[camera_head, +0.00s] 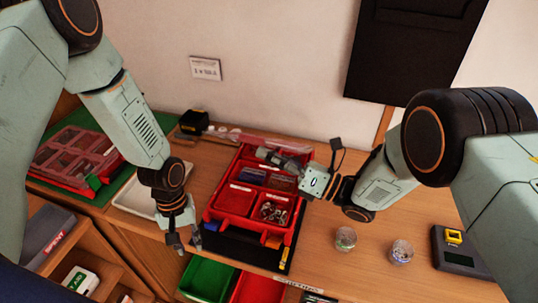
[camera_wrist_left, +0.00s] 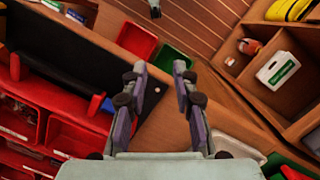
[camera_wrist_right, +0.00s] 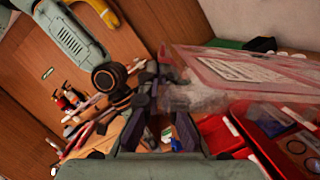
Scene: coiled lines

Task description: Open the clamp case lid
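A red case (camera_head: 232,196) with several compartments stands open at the middle of the bench. A clear lid with a red rim (camera_wrist_right: 235,70) and a white label is raised at its back; in the head view it shows only as a thin pinkish strip. My right gripper (camera_head: 268,155) is over the back of the case. In the right wrist view its fingers (camera_wrist_right: 158,72) are close together beside the lid's corner; I cannot tell whether they touch it. My left gripper (camera_head: 185,243) is open and empty near the case's front left corner; its fingers show apart (camera_wrist_left: 161,72).
Another clear-topped red case (camera_head: 78,158) lies on a green mat at the left. Green (camera_head: 207,280) and red (camera_head: 257,288) bins sit below the bench front. Two small jars (camera_head: 346,239) (camera_head: 401,251) stand at the right, beside a dark device (camera_head: 459,257).

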